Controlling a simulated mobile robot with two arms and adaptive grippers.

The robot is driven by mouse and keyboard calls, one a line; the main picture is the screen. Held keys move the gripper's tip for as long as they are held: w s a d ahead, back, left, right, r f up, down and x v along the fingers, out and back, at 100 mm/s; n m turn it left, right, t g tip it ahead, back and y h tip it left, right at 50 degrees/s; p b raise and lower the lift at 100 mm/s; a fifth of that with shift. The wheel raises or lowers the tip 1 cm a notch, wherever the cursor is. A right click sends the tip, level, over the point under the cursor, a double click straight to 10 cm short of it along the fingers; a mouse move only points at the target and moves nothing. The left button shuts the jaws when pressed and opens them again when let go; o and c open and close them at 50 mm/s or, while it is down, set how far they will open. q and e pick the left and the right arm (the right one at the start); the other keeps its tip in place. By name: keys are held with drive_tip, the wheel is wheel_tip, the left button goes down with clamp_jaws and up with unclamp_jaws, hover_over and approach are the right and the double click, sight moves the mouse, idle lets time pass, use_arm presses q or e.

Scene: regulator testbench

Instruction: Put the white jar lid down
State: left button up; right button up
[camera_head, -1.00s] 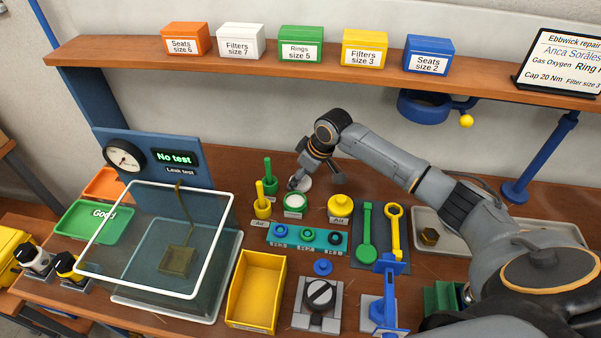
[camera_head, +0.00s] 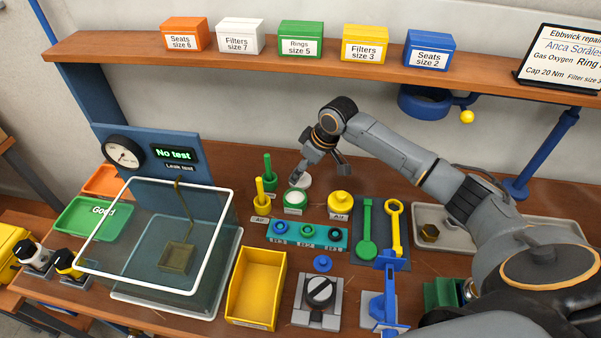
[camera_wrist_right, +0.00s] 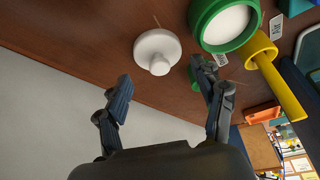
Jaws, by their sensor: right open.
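The white jar lid (camera_wrist_right: 157,46), a disc with a knob, lies on the wooden bench in the right wrist view, knob toward the camera. In the head view the lid (camera_head: 305,181) shows partly, just behind the green jar (camera_head: 295,198). The green jar (camera_wrist_right: 243,35) stands beside it with its top uncovered and white inside. My right gripper (camera_wrist_right: 161,75) is open and empty, its fingers apart on either side below the lid in that view. In the head view the right gripper (camera_head: 319,172) hangs over the lid. My left gripper is not in view.
A yellow brush pot (camera_head: 262,205) and a yellow lidded jar (camera_head: 341,202) stand near the green jar. A teal ring tray (camera_head: 307,246) lies in front. A glass leak-test tank (camera_head: 230,250) is at left. The bench behind the lid is clear.

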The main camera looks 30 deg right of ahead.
sight(309, 183)
drive_tip(key=v, duration=0.5)
drive_tip(key=shift+b, duration=0.35)
